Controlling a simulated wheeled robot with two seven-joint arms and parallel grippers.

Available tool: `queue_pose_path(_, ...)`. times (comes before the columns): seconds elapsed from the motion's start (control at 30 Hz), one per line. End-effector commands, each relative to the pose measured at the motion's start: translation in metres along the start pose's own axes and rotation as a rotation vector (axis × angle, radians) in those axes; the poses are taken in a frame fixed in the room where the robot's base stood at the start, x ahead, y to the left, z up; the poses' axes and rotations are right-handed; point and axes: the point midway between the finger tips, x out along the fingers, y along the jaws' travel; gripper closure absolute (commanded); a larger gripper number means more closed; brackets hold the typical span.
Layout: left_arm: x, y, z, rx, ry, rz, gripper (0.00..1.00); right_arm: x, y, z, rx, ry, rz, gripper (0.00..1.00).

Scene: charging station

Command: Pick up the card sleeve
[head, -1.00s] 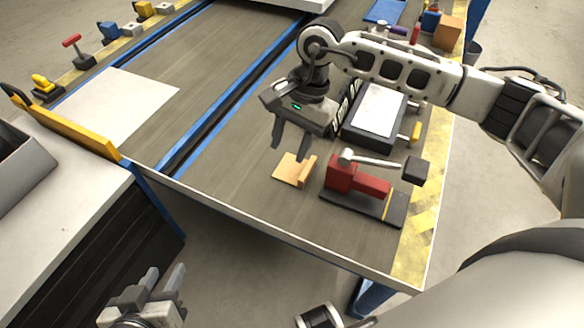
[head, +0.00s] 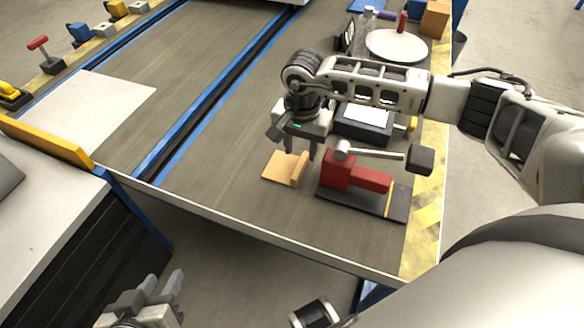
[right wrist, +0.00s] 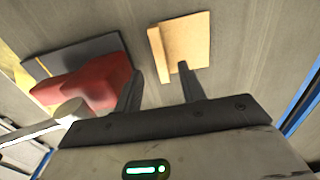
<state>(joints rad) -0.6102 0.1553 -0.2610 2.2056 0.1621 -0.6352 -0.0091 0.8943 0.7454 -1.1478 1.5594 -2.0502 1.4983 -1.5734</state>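A tan flat piece with a raised strip along one side, apparently the card sleeve (head: 280,166), lies on the grey table left of the red clamp. It also shows in the right wrist view (right wrist: 188,42), beyond my fingertips. My right gripper (head: 303,155) is over the sleeve's far side with its fingers pointing down. In the right wrist view my right gripper (right wrist: 160,70) is open and empty, its fingertips close to the strip; I cannot tell whether they touch. My left gripper (head: 163,282) is low at the left, off the table, open and empty.
A round white plate (head: 397,45) stands farther back. The table left of the sleeve is clear.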

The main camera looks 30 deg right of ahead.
Motion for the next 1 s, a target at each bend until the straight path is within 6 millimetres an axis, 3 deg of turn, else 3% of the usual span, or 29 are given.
queue_pose_path(0.33,0.008,0.001,0.011,-0.007,-0.023,0.012,0.64,0.046,0.0,0.005,0.001,-0.002,0.001,0.6)
queue_pose_path(0.6,0.012,0.001,0.009,-0.002,-0.025,0.016,0.64,0.05,0.0,0.004,0.001,-0.001,0.0,0.6)
queue_pose_path(0.73,0.012,0.001,0.009,-0.001,-0.024,0.015,0.64,0.05,0.0,0.004,0.001,-0.001,0.0,0.96)
queue_pose_path(0.77,0.012,0.001,0.009,-0.001,-0.024,0.015,0.64,0.05,0.0,0.004,0.001,-0.001,0.0,1.0)
queue_pose_path(1.0,0.011,0.001,0.01,-0.001,-0.026,0.014,0.64,0.049,0.0,0.004,0.001,-0.001,0.0,1.0)
